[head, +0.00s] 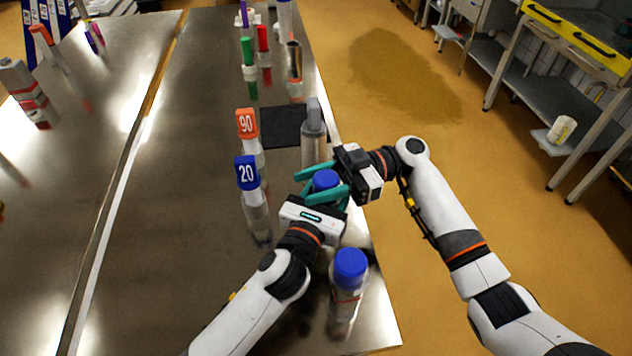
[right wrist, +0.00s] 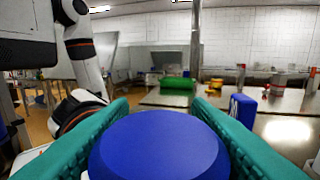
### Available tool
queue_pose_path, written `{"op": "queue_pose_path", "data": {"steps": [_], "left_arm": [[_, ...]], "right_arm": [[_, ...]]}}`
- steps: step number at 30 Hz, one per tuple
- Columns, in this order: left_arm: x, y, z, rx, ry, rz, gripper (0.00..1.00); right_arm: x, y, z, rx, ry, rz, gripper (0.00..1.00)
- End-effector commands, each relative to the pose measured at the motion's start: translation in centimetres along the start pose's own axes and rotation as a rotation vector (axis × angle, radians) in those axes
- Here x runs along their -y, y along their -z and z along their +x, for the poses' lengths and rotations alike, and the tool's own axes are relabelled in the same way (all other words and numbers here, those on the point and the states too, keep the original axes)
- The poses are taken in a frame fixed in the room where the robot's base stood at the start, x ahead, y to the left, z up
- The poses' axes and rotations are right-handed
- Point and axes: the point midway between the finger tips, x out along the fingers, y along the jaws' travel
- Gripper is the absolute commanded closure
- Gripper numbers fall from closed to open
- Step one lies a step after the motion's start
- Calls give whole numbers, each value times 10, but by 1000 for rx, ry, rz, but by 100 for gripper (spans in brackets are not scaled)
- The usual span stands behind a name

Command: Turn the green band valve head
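A blue round cap (head: 326,180) sits between the teal fingers of my right gripper (head: 322,183). The fingers lie against opposite sides of this cap in the head view. In the right wrist view the same cap (right wrist: 160,148) fills the space between both teal fingers (right wrist: 160,112). The body under the cap is hidden, and I see no green band on it. My left gripper (head: 312,212) is just in front of the cap, its fingers mostly hidden, so its opening does not show.
Another blue-capped bottle (head: 350,268) stands nearer, by the table's right edge. A grey cylinder (head: 314,135) stands behind the grippers. Bottles with a blue "20" head (head: 247,173) and an orange "90" head (head: 247,124) stand left.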

Motion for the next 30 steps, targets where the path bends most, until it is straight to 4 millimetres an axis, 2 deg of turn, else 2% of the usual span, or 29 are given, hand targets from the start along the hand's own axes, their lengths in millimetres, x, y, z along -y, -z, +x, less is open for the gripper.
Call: {"op": "queue_pose_path", "data": {"steps": [1, 4, 14, 30], "left_arm": [[0, 0, 0, 1, 1, 0, 80], [0, 0, 0, 1, 0, 0, 80], [0, 0, 0, 1, 0, 1, 80], [0, 0, 0, 0, -1, 1, 80]], "right_arm": [[0, 0, 0, 0, 0, 0, 65], [0, 0, 0, 0, 0, 0, 81], [0, 0, -1, -1, -49, 0, 81], [-6, 0, -1, -4, -377, -1, 81]]}}
